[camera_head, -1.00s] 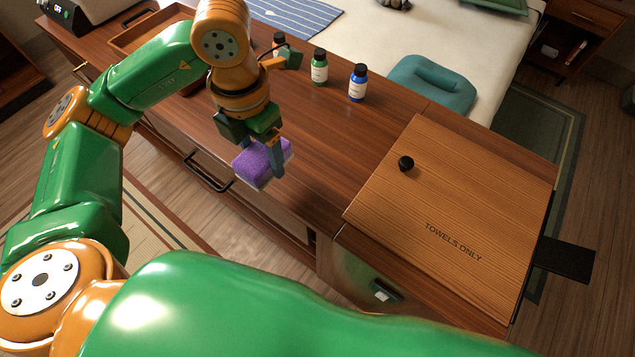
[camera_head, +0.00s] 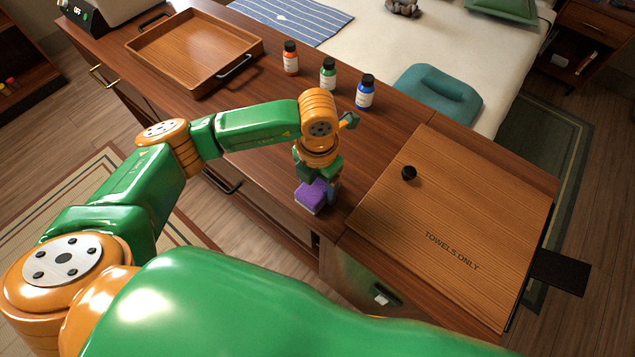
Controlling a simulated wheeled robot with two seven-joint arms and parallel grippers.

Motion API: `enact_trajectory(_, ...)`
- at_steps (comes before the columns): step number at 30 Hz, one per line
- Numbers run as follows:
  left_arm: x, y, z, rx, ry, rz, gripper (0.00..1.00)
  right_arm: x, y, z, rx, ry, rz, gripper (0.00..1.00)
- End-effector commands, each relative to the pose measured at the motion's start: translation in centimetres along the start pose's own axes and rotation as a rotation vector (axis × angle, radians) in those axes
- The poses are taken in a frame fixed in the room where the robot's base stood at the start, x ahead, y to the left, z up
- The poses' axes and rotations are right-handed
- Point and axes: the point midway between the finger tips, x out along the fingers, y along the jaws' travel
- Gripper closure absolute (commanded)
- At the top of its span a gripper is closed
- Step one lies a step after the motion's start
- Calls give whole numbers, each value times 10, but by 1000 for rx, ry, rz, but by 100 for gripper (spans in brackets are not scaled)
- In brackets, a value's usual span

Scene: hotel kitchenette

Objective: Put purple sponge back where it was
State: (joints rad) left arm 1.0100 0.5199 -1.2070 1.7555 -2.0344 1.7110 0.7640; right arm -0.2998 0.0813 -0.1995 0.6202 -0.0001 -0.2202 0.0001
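The purple sponge (camera_head: 313,195), with a pale underside, is at my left gripper (camera_head: 318,182), low over or on the front part of the wooden counter (camera_head: 270,135), left of the lidded box. The gripper points down with its fingers around the sponge. I cannot tell whether the sponge touches the counter. My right gripper is not in view.
A wooden box lid (camera_head: 455,225) marked "TOWELS ONLY" with a black knob (camera_head: 408,173) lies to the right. Orange (camera_head: 290,60), green (camera_head: 328,74) and blue (camera_head: 365,92) bottles stand behind the arm. A wooden tray (camera_head: 195,50) sits at the back left.

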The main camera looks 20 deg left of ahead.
Motion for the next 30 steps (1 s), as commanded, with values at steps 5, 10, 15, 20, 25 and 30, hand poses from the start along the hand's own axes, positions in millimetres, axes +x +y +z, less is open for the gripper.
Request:
enact_trajectory(5,-1,0,0,0,0,0,1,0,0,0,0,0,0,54)
enact_trajectory(10,-1,0,0,0,0,0,1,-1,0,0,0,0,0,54)
enact_trajectory(15,-16,0,1,0,-4,-1,1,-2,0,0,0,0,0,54)
enact_trajectory(20,-55,0,1,2,-8,0,1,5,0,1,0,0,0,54)
enact_trajectory(25,-99,0,1,1,-6,0,1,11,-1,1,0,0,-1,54)
enact_trajectory(30,-122,0,0,-1,-1,0,1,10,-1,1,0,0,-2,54)
